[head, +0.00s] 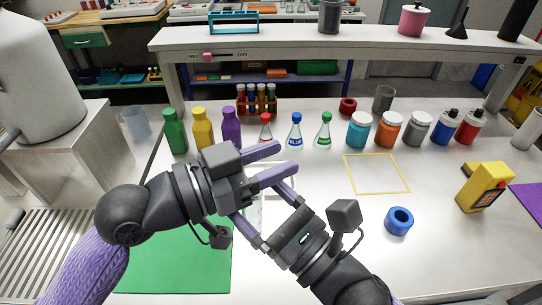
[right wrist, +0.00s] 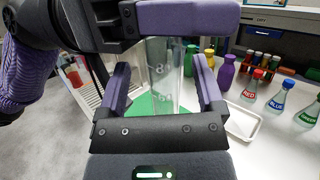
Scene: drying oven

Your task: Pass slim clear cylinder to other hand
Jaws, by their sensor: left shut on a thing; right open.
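The slim clear cylinder (right wrist: 160,85) with white markings stands roughly upright in the right wrist view. My left gripper (head: 286,158) is shut on its upper part, and a purple left finger crosses the top of the right wrist view (right wrist: 190,22). My right gripper (head: 258,201) is open below the left one. In the right wrist view its fingers (right wrist: 162,75) are on either side of the cylinder, with gaps visible. In the head view the cylinder is mostly hidden and hard to make out between the grippers.
A green mat (head: 180,262) lies below the grippers. A white tray (right wrist: 243,122) is close by. Bottles, three flasks and a tube rack (head: 257,100) line the back. A yellow-outlined square (head: 376,189), a blue ring (head: 398,221) and a yellow device (head: 484,187) are to the right.

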